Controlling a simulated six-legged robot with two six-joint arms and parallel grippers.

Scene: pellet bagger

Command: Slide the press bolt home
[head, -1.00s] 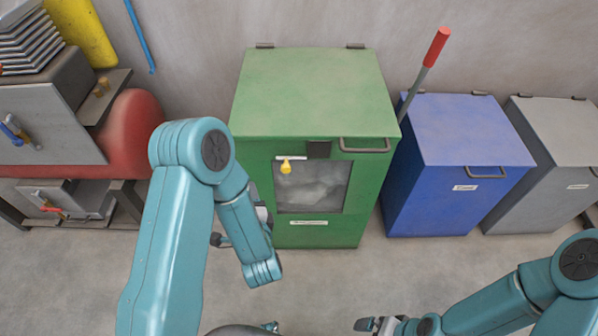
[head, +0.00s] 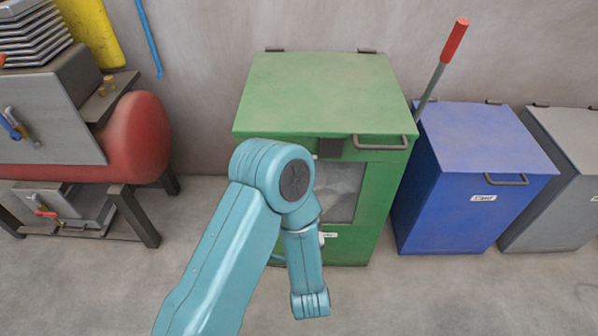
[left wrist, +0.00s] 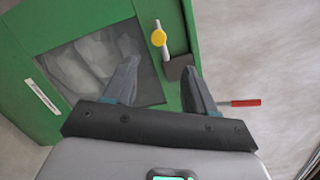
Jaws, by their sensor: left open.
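The press bolt (left wrist: 164,48) is a pale rod with a yellow knob (left wrist: 158,37) on the front of the green press box (left wrist: 181,20). In the left wrist view the rod's end lies close to a dark catch block (left wrist: 178,67); I cannot tell whether it enters it. My left gripper (left wrist: 160,78) is open and empty, its fingers pointing at the box with the knob seen beyond the gap between them. In the head view the green box (head: 318,95) and catch block (head: 330,148) show, but my left arm hides the knob and my left gripper. My right gripper is out of view.
The box has a lid handle (head: 380,142) and a window (head: 342,192). A red-gripped lever (head: 455,42) stands between it and a blue bin (head: 470,190). A grey bin (head: 565,150) is at right, a red tank (head: 138,135) at left. The floor in front is clear.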

